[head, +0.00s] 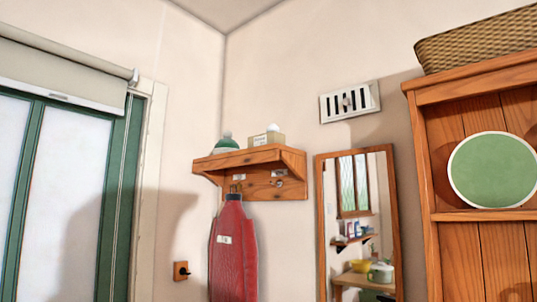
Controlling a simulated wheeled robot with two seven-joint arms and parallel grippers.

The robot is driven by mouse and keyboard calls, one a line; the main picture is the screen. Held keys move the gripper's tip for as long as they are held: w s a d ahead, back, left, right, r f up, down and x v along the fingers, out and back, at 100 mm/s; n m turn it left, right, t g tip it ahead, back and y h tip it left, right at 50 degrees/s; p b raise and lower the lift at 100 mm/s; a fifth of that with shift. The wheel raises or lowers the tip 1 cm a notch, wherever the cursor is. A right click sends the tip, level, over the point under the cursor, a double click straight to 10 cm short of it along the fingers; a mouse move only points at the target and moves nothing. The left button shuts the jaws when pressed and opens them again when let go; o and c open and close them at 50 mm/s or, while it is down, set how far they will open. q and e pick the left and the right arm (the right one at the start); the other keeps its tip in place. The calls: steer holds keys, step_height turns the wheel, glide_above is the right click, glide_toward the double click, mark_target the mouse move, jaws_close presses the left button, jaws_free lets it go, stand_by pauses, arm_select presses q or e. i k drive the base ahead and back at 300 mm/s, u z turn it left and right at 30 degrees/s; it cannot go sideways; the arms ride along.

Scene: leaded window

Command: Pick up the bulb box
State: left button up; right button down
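A small beige box (267,141) with a pale label stands on the wooden wall shelf (250,157), right of the shelf's middle. It looks like the bulb box, but its label is too small to read. A rounded white shape shows at its top. A green and white rounded item (225,144) sits to its left on the same shelf, a little apart from it. Neither of my grippers shows in the head view.
A red ironing board cover (233,250) hangs below the shelf. A wood-framed mirror (319,225) hangs to its right. A wooden cupboard (475,215) holds a green plate (492,170), with a wicker basket (480,42) on top. A green-framed door (125,175) is at left.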

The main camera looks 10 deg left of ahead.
mark_target(273, 136)
steer(key=u, duration=0.1)
steer(key=k, duration=0.3)
steer(key=z, duration=0.95)
steer(key=i, duration=0.65)
steer(key=u, duration=1.3)
